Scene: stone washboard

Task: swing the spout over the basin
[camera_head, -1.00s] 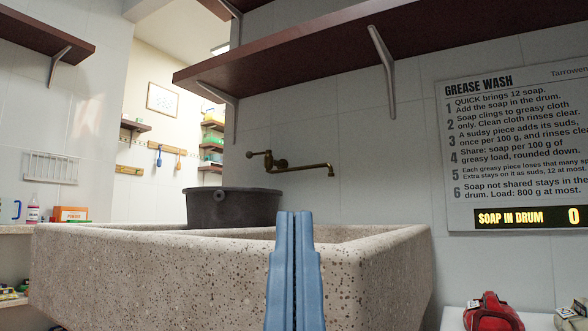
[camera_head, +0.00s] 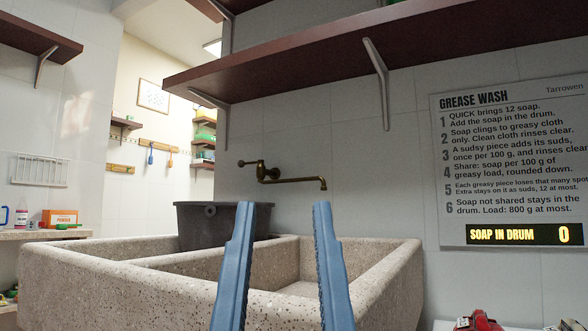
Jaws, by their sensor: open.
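The brass tap with its spout (camera_head: 298,182) is on the tiled wall above the back of the stone washboard. The spout points to the right and its tip bends down near the right compartment. The stone basin (camera_head: 130,300) has a left and a right compartment, split by a stone divider. My gripper (camera_head: 283,205) is open and empty in the lower middle, with its two blue fingers pointing up.
A dark tub (camera_head: 200,222) stands at the back left of the basin, partly hidden by my left finger. A dark red shelf (camera_head: 330,55) with metal brackets runs above the tap. A grease wash sign (camera_head: 512,150) hangs at right, and a red object (camera_head: 478,322) is at lower right.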

